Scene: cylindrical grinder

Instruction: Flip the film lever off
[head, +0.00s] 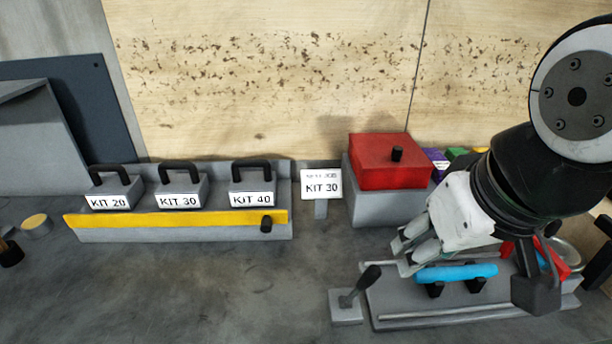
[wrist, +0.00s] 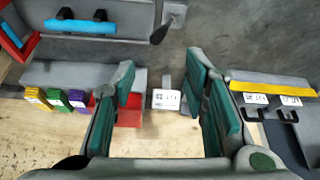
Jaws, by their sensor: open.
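A small lever with a black handle (head: 361,285) stands on a square grey base (head: 346,308) at the left end of a grey fixture. Its handle leans up and to the right in the head view. In the wrist view the lever (wrist: 160,33) shows at the top, beyond the fingertips; no label on it is readable. My gripper (head: 402,252) is above and right of the lever, apart from it. In the wrist view my gripper (wrist: 163,78) has its green-padded fingers spread, with nothing between them.
A blue bar (head: 456,273) rests on the grey fixture beneath my gripper. A red box (head: 380,165) with a black knob stands behind. A "KIT 30" sign (head: 321,185) and a yellow-edged kit rack (head: 150,218) stand left. The bench front left is clear.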

